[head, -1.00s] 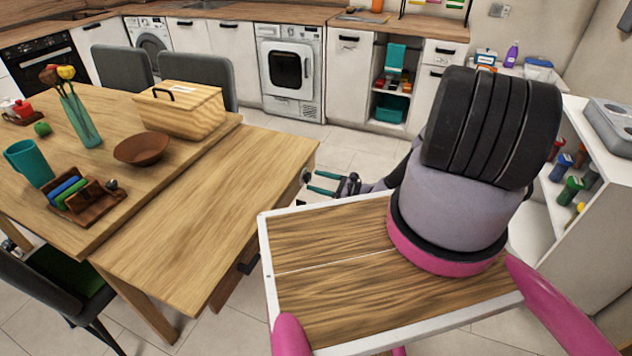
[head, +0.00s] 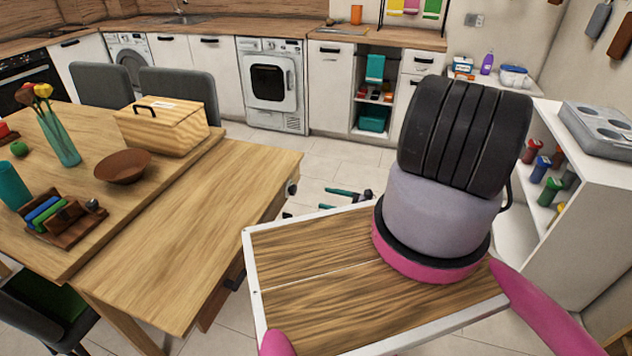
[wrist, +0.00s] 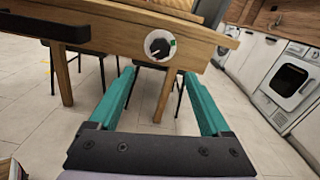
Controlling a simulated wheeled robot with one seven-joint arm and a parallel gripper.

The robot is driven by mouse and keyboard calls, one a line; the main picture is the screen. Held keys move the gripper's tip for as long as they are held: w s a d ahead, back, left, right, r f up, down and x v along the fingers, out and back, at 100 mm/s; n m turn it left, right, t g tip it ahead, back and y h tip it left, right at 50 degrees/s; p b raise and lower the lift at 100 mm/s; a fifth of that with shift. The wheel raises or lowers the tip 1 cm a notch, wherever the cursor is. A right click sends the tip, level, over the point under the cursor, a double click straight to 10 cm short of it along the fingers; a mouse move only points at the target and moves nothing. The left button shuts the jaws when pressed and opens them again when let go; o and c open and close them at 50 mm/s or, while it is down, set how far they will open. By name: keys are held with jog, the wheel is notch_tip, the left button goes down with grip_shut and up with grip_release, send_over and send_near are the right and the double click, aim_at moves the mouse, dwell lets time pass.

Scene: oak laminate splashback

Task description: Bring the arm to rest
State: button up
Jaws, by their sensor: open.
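My gripper (head: 326,199) shows in the head view just beyond the far edge of my wood-topped deck, low over the floor, to the right of the table end. Its teal fingers are spread apart with nothing between them, as the wrist view also shows (wrist: 159,74). The wrist view faces the table end, where a round dark dial on a white disc (wrist: 160,46) sits beyond the fingertips, apart from them. My arm's thick black, grey and pink links stand on the deck; the links between them and my gripper are mostly hidden.
The wooden table (head: 190,240) stands close on the left, holding a lidded wooden box (head: 165,130), brown bowl (head: 122,167) and vase (head: 62,140). A white shelf unit (head: 580,210) stands close on the right. Tiled floor (head: 335,160) is clear toward the dryer (head: 271,85).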

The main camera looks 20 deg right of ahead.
notch_tip(320, 180, up, 38)
jog(key=w+n+g+h, duration=0.2)
jog(key=n+g+h, duration=0.3)
jog(key=n+g, duration=0.75)
jog(key=s+a+r+n+t+h, duration=0.2)
jog(key=s+r, duration=0.2)
jog(key=r, duration=0.4)
jog(key=s+a+r+n+t+h, duration=0.25)
jog(key=s+r, duration=0.25)
jog(key=r, duration=0.4)
jog(key=s+r+n+t+h, duration=0.1)
jog(key=s+r+t, duration=0.1)
jog(key=s+r, duration=0.3)
jog(key=s+r+n+t+h, duration=0.1)
jog(key=s+r, duration=0.4)
jog(key=s, duration=0.5)
jog(key=shift+s+a+r+t+h, duration=0.2)
jog(key=shift+r+t+h, duration=0.3)
jog(key=shift+t, duration=0.3)
jog(key=shift+f, duration=0.1)
dwell(0.5)
